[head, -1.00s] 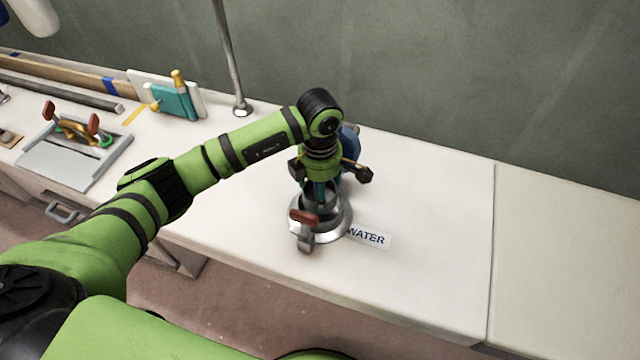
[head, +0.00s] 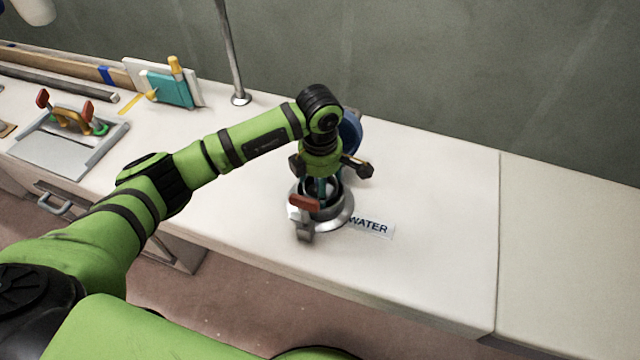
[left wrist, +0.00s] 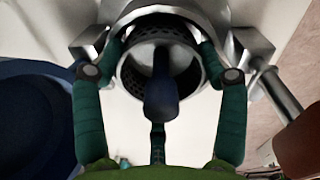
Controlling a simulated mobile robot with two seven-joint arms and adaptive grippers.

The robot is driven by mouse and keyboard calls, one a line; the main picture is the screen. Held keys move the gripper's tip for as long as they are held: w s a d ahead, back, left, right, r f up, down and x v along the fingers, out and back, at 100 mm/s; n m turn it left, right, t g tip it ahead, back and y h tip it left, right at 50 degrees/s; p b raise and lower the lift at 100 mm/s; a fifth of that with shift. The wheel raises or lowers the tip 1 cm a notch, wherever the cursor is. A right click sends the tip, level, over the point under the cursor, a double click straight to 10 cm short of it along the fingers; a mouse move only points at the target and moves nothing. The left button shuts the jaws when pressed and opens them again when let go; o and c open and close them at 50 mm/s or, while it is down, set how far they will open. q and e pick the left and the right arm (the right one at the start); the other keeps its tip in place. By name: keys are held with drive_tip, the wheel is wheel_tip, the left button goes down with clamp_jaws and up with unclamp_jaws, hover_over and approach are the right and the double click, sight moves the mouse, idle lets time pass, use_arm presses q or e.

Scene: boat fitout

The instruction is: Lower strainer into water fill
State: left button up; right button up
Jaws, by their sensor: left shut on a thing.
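My left gripper (head: 322,186) points down over the metal water fill (head: 343,217) on the white counter. In the left wrist view, its teal fingers (left wrist: 162,62) are shut on the strainer (left wrist: 185,62), a round, perforated metal basket with a dark stem in its middle. The strainer is over the fill's opening, inside or just above its rim; how deep it sits I cannot tell. The fill's bright ring (left wrist: 160,12) shows behind the strainer. My right gripper is not in view.
A red-handled metal lever (head: 305,202) stands at the fill's front left. A blue round part (head: 351,130) is behind my gripper. A "WATER" label (head: 371,226) lies to the right. A pole (head: 228,50) and a grey tray (head: 60,150) are farther left. The counter's right side is clear.

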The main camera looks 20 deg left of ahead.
use_arm(q)
drive_tip(key=shift+s+f, duration=0.5)
drive_tip(key=shift+f, duration=0.4)
drive_tip(key=o, duration=1.1)
drive_tip(key=shift+c, duration=0.2)
drive_tip(key=shift+o, duration=1.1)
drive_tip(key=shift+w+f, duration=0.2)
drive_tip(key=shift+w, duration=0.05)
drive_tip(key=r, duration=1.3)
drive_tip(key=shift+w, duration=0.2)
